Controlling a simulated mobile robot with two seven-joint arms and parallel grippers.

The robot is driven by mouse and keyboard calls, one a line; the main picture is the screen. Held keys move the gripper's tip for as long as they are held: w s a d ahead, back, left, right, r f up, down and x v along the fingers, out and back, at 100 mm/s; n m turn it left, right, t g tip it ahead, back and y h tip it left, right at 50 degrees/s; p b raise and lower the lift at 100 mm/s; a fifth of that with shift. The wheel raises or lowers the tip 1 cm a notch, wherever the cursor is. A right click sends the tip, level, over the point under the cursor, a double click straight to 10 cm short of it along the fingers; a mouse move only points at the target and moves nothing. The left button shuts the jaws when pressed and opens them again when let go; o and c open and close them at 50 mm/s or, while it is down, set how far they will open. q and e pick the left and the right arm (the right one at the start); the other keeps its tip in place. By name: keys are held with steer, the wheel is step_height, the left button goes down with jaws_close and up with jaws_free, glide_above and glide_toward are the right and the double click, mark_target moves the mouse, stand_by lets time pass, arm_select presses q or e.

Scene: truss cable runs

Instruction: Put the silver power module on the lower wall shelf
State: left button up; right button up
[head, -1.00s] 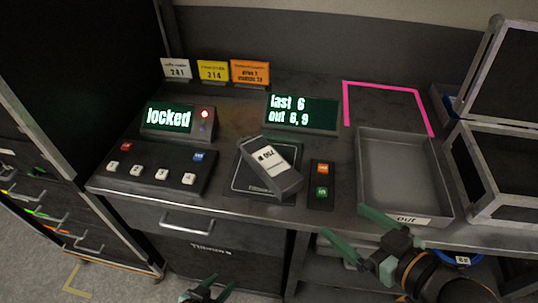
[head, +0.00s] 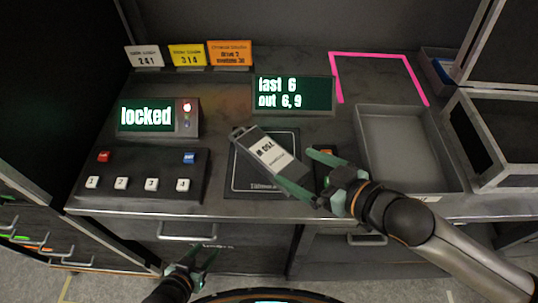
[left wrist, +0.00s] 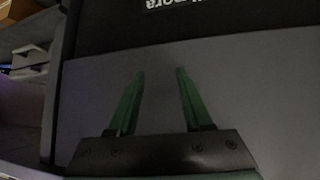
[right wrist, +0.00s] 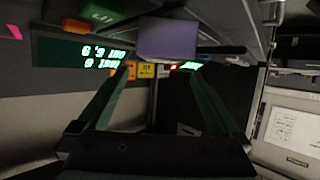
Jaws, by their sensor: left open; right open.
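A grey, silver-looking module with a white label (head: 270,152) lies at a slant on a dark square pad (head: 247,184) on the bench; I take it as the silver power module. My right gripper (head: 293,166) is open at the module's near right end, one finger over that end and the other beyond its right side. In the right wrist view a blurred purple-grey block (right wrist: 167,38) shows beyond the open fingers, likely the module. No contact is clear. My left gripper (head: 203,258) is open and empty, low before the bench drawers. No wall shelf is identifiable.
A "locked" display (head: 146,117) and button box (head: 140,175) stand left of the pad. Another display (head: 294,94) stands behind it. A grey tray (head: 452,180) is at right, below a pink outline (head: 381,55). Open dark-framed cases stand far right.

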mark_target(274, 156)
steer(key=x, duration=0.7)
steer(key=shift+w+a+f, duration=0.1)
steer(key=shift+a+f, duration=0.05)
steer(key=shift+a, duration=0.25)
jaws_close()
stand_by(0.7)
